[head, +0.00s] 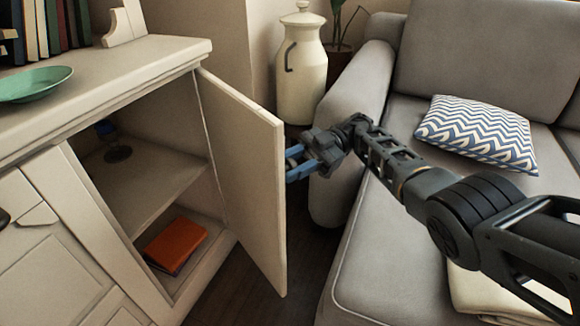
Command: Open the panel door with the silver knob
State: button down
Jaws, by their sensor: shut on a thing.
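The cream panel door (240,165) of the cabinet stands wide open, swung out to the right, with its inner face toward me. Its silver knob is not visible; the outer face is turned away. My gripper (291,164), with blue fingers, is at the door's free edge, on the outer side at about mid-height. Its fingers are shut at the place of the knob, and the door edge partly hides the fingertips.
Inside the cabinet (120,230) are a shelf with a dark blue glass (112,140) and an orange book (176,245) below. A green bowl (36,84) and books stand on top. A grey sofa (370,230) with a patterned cushion (478,132) and a white milk can (301,70) are close to my arm.

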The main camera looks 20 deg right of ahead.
jog(key=c, duration=0.8)
grip_release()
notch_tip(320, 180, up, 4)
jog(key=p, duration=0.3)
jog(key=shift+r, duration=0.15)
jog(key=shift+s+d+r+p, duration=0.7)
jog(key=shift+s+d+r, duration=0.3)
jog(key=shift+d, duration=0.7)
jog(key=shift+s+d+r+p, duration=0.75)
jog(key=shift+d+r, duration=0.45)
jog(key=shift+d, duration=0.55)
jog(key=shift+s+d+r+p, duration=0.6)
jog(key=shift+s+d+r, duration=0.45)
jog(key=shift+d, duration=0.65)
jog(key=shift+w, duration=0.1)
